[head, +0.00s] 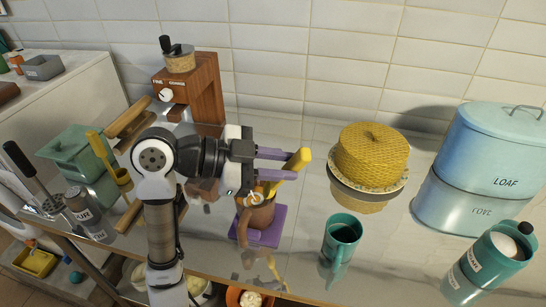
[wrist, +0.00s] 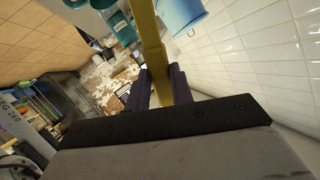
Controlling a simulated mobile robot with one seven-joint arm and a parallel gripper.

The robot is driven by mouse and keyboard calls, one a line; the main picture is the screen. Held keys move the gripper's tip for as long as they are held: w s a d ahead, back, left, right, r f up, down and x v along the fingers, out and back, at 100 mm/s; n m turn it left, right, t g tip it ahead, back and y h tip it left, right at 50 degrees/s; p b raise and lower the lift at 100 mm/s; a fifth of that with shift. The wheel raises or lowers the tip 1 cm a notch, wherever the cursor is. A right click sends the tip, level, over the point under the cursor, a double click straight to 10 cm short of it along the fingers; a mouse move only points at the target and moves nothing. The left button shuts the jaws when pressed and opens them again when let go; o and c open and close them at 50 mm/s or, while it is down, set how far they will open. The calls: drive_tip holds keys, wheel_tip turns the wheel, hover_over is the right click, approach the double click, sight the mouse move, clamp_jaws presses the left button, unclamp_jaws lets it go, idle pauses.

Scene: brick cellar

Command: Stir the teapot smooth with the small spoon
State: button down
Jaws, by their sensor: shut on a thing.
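My gripper (head: 284,164) has purple fingers and is shut on a yellow handle, which I take for the small spoon (head: 300,158). The spoon is tilted, its upper end to the right. Its handle also shows between the fingers in the wrist view (wrist: 150,45). A brown pot, which I take for the teapot (head: 258,217), stands on a purple mat (head: 272,236) just below the gripper. The spoon slants down toward the pot's opening. Its lower end is hidden, so I cannot tell how deep it sits.
A teal mug (head: 341,238) stands right of the mat. A yellow woven cake-like thing (head: 371,153) is behind it. A blue bread bin (head: 493,150) and a teal canister (head: 497,255) are at the right. A wooden grinder (head: 192,92) stands behind my arm.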

sight(268, 190)
drive_tip(key=shift+w+a+f+b, duration=0.65)
drive_tip(key=shift+f+b, duration=0.65)
drive_tip(key=shift+f, duration=0.35)
drive_tip(key=shift+w+a+f+b, duration=0.6)
drive_tip(key=shift+f+b, duration=0.7)
drive_tip(key=shift+f, duration=0.4)
drive_tip(key=shift+w+a+f+b, duration=0.5)
drive_tip(key=shift+w+f+b, duration=0.2)
drive_tip(key=shift+f+b, duration=0.8)
drive_tip(key=shift+s+f, duration=0.15)
drive_tip(key=shift+s, duration=0.05)
